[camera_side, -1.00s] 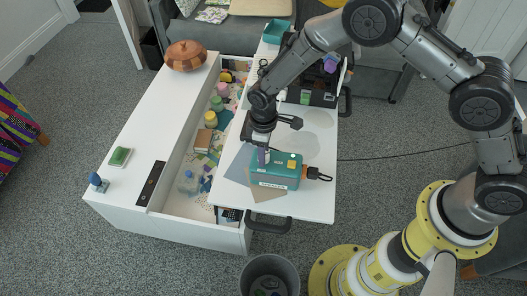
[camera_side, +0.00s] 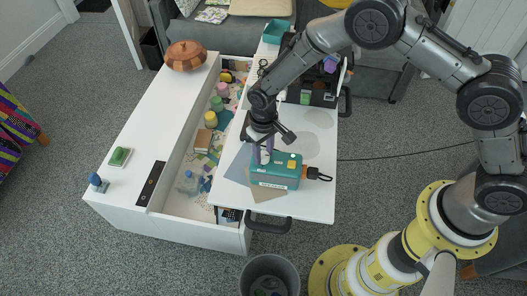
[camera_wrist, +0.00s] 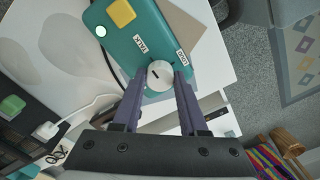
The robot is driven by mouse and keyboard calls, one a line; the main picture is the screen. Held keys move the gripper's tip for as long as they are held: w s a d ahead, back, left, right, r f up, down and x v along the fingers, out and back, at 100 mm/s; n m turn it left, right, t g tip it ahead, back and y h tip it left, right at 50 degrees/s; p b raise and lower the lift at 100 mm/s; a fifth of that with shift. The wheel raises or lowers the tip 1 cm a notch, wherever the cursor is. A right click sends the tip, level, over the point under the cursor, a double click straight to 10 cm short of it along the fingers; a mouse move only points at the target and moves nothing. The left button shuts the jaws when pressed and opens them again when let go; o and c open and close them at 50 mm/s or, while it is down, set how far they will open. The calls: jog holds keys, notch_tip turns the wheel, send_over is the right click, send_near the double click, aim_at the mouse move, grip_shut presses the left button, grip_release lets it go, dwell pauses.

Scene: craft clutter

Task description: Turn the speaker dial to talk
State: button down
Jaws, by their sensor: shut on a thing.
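The teal speaker box (camera_side: 275,180) sits on the white tabletop, with a yellow square button (camera_wrist: 121,13) on its top. Its round white dial (camera_wrist: 160,71) has a short dark mark and sits near a "TALK" label (camera_wrist: 140,43) and a second label (camera_wrist: 181,57) too small to read surely. My gripper (camera_wrist: 160,80) has its purple fingers on either side of the dial, shut on it. In the side view my gripper (camera_side: 263,157) points down at the left end of the box, and the dial is hidden there.
Flat grey and tan sheets (camera_side: 237,168) lie under and beside the box. An open drawer of craft items (camera_side: 188,183) is to the left. A bin (camera_side: 269,264) stands on the floor in front.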

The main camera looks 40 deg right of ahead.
aim_at(263, 155)
dwell(0.4)
jog(key=shift+c, duration=2.2)
grip_release()
notch_tip(263, 155, up, 14)
